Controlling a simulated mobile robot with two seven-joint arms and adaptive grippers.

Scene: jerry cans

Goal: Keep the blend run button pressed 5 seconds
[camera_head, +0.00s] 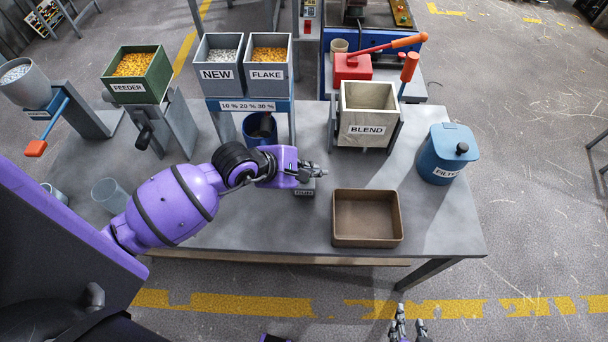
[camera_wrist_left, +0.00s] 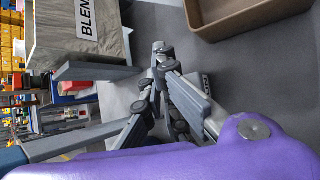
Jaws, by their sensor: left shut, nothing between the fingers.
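A small grey box with a label too small to read for sure (camera_head: 304,191) stands on the table below my left gripper, mostly covered by it. It may carry the blend run button; no button can be made out. My left gripper (camera_head: 321,171) is shut and empty, at or just above this box; contact cannot be told. In the left wrist view its closed fingertips (camera_wrist_left: 163,54) point towards the tabletop. The wooden BLEND bin (camera_head: 366,130) stands behind and to the right, and also shows in the left wrist view (camera_wrist_left: 60,45). My right gripper (camera_head: 409,325) is open and empty, in front of the table.
A brown tray (camera_head: 367,242) lies right of my left gripper. A blue FILTER can (camera_head: 436,160) stands at the right. NEW (camera_head: 216,88) and FLAKE (camera_head: 266,86) bins stand above a blue cup (camera_head: 257,131). A green FEEDER bin (camera_head: 135,89) is further left. The table's front right is clear.

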